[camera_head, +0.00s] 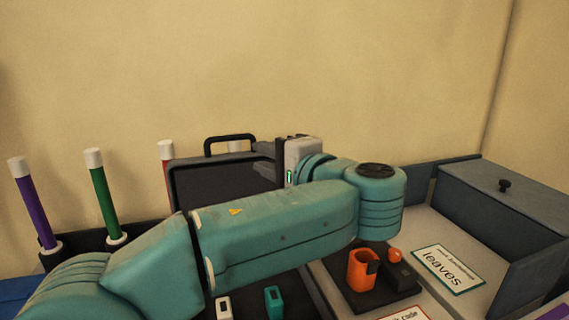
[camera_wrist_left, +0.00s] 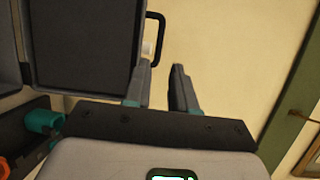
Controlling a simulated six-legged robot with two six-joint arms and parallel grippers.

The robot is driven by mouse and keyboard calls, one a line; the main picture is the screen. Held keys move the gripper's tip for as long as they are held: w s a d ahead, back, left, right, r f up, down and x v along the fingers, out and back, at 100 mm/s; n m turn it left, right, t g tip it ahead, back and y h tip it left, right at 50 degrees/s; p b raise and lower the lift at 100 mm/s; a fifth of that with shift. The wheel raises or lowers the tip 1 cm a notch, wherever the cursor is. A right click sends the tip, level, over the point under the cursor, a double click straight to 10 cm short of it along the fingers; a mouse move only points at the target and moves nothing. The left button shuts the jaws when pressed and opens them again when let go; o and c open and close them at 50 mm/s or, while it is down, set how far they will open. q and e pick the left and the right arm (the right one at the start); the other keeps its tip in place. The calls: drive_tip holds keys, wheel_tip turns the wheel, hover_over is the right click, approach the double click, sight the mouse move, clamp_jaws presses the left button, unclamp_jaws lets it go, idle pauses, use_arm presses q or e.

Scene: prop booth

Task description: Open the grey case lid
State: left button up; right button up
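The grey case's lid (camera_head: 222,183) stands raised, its dark panel facing me and its black handle (camera_head: 230,140) on top. In the left wrist view the lid (camera_wrist_left: 85,45) fills the upper left, with the handle (camera_wrist_left: 158,30) at its right edge. My left gripper (camera_head: 264,158) is at the lid's upper right edge in the head view. In the left wrist view its two fingers (camera_wrist_left: 162,75) are apart with only wall showing between them, beside the lid. Whether a finger touches the lid I cannot tell. My left arm hides much of the case's lower part. My right gripper is not in view.
Purple (camera_head: 35,205), green (camera_head: 104,198) and red (camera_head: 168,170) white-capped sticks stand at the left. An orange cup (camera_head: 362,270) sits on a dark tray right of my arm. A "leaves" card (camera_head: 448,268) and a grey lidded box (camera_head: 510,205) are at the right.

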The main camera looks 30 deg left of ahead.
use_arm(q)
drive_tip(key=v, duration=0.5)
drive_tip(key=shift+d, duration=0.15)
